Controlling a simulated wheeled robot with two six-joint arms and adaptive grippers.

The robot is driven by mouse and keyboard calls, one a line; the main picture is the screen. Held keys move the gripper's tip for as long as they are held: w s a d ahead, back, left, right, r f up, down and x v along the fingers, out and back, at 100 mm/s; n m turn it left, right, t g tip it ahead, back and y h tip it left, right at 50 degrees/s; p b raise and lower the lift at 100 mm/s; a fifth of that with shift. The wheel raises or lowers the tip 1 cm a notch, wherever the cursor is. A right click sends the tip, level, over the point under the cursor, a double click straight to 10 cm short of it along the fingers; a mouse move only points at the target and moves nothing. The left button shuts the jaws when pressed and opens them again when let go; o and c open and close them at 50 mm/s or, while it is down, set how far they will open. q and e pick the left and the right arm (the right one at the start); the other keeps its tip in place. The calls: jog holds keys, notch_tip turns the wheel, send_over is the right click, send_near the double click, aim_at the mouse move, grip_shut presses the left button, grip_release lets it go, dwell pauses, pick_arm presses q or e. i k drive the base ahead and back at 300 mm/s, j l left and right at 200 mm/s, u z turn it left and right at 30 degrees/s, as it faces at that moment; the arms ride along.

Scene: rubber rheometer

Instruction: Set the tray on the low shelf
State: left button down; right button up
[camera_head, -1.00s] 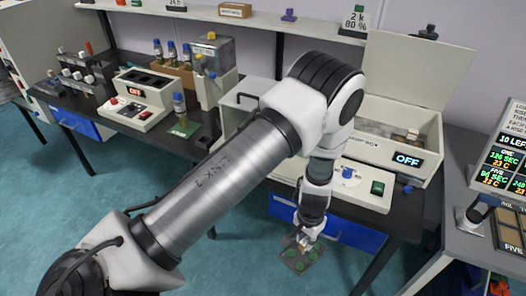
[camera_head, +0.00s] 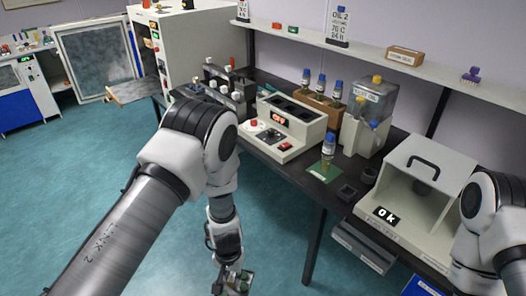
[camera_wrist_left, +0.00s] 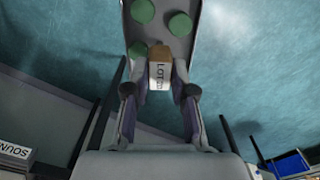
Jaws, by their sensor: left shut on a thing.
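The tray (camera_head: 246,279) is small and dark, with green pieces, low at the bottom of the head view, over the floor and left of the bench. My left gripper (camera_head: 233,272) is shut on it. In the left wrist view, the grey tray (camera_wrist_left: 160,22) carries round green discs, and a tan-and-white block with a "LOT" label (camera_wrist_left: 159,75) sits between the fingers (camera_wrist_left: 160,90). Low grey shelf-like ledges with labels (camera_head: 362,246) show under the bench; I cannot tell for sure that these are the low shelf. My right gripper is out of view.
The dark bench (camera_head: 312,178) carries a white instrument reading OFF (camera_head: 290,125), an oil bath (camera_head: 370,110) and a white chamber reading OK (camera_head: 415,190). A bench leg (camera_head: 314,245) stands right of the tray. Teal floor (camera_head: 110,165) is open to the left.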

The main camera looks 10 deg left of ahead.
aim_at(122, 89)
jog(key=i+j+u, duration=0.25)
jog(key=j+u, duration=0.15)
jog(key=j, duration=0.15)
jog(key=i+j+u, duration=1.1)
jog(key=u, duration=0.15)
jog(key=i+u, duration=0.4)
jog(key=i+z, duration=0.15)
jog(key=i, duration=0.35)
jog(key=i+j+z, duration=0.15)
jog(key=i, duration=0.4)
jog(key=i+j+z, duration=0.15)
jog(key=i, duration=0.35)
jog(key=i+j+z, duration=0.15)
jog(key=i+j, duration=0.15)
jog(key=i, duration=0.2)
jog(key=i+j+z, duration=0.15)
jog(key=i+j, duration=0.15)
jog(key=i, duration=0.15)
jog(key=i+j+z, duration=0.2)
jog(key=z, duration=0.2)
jog(key=i+j+z, duration=0.5)
jog(key=j+z, duration=0.25)
jog(key=i+j+z, duration=0.15)
jog(key=j+z, duration=0.2)
jog(key=i+j+z, duration=0.1)
jog(key=j+z, duration=0.65)
jog(key=j, duration=0.15)
